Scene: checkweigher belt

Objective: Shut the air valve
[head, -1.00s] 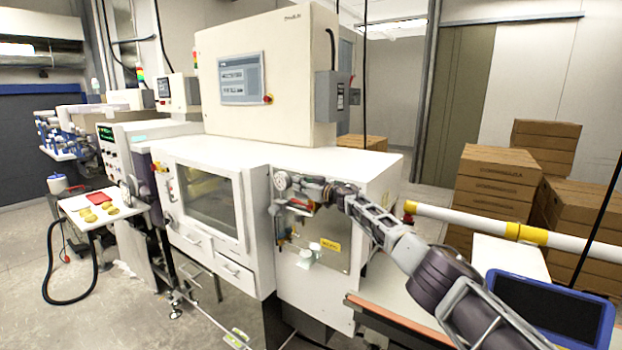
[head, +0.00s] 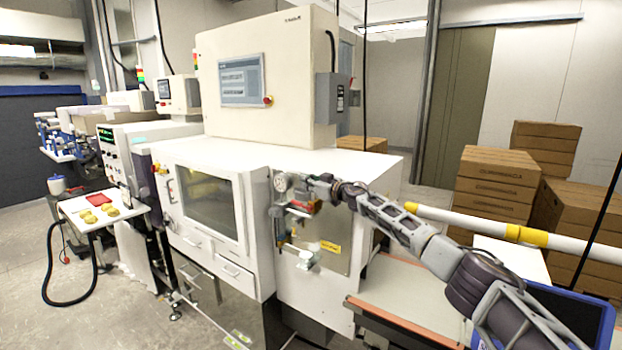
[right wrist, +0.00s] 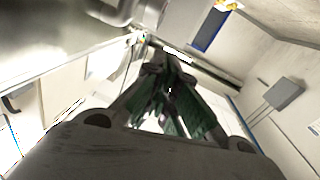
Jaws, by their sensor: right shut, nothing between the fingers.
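The air valve assembly is on the near side of the white machine cabinet, below a round pressure gauge (head: 282,182). A red part (head: 303,208), which looks like the valve's handle, lies roughly sideways there; its exact angle is too small to tell. My right gripper (head: 312,183) is beside the gauge, just above the red part, and partly covers the assembly. I cannot tell whether it touches. In the right wrist view its dark green fingers (right wrist: 166,92) are together and empty. My left gripper is not in view.
A yellow label (head: 330,247) and small fittings (head: 304,258) are on the cabinet below the valve. A white and yellow rail (head: 480,226) runs behind my right arm. A blue-rimmed bin (head: 590,318) stands at the lower right. Cardboard boxes (head: 494,184) are stacked behind.

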